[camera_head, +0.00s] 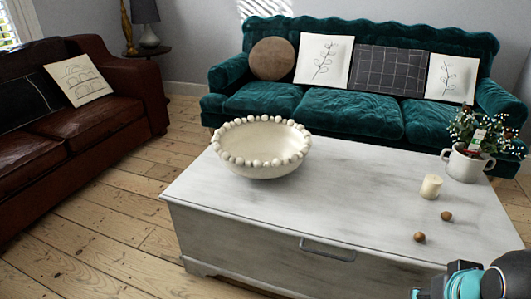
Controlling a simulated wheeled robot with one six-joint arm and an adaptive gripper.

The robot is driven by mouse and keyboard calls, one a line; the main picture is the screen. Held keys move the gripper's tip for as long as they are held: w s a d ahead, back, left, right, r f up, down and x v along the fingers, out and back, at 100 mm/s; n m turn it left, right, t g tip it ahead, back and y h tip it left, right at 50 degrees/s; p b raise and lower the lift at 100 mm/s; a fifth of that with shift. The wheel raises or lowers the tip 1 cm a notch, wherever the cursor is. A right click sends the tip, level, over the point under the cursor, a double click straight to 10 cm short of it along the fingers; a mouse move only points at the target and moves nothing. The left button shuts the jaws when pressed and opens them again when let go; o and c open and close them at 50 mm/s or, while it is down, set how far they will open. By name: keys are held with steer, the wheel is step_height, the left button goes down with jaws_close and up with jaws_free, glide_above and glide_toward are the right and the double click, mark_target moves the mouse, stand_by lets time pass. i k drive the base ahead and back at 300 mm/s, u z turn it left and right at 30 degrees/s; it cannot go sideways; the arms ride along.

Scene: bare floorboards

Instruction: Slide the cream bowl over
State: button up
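The cream bowl (262,165) stands upright on the white chest-like table (330,215), near its far left corner. A row of round beads runs around its rim. The bowl looks empty from here. Part of my arm shows at the bottom right corner, in front of the table's near right side and well apart from the bowl. My gripper itself cannot be made out in this view.
A cream candle (431,186), two small brown balls, one of them nearer (419,237), and a white pot (465,166) with a plant stand on the table's right side. The tabletop's middle is clear. A teal sofa (350,112) stands behind, a brown sofa (85,125) left.

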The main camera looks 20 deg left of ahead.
mark_target(264, 148)
steer(key=u, duration=0.45)
steer(key=k, duration=0.55)
steer(key=u, duration=1.1)
steer(key=i, duration=0.9)
steer(key=z, duration=0.5)
steer(key=i, duration=0.85)
steer(key=z, duration=0.65)
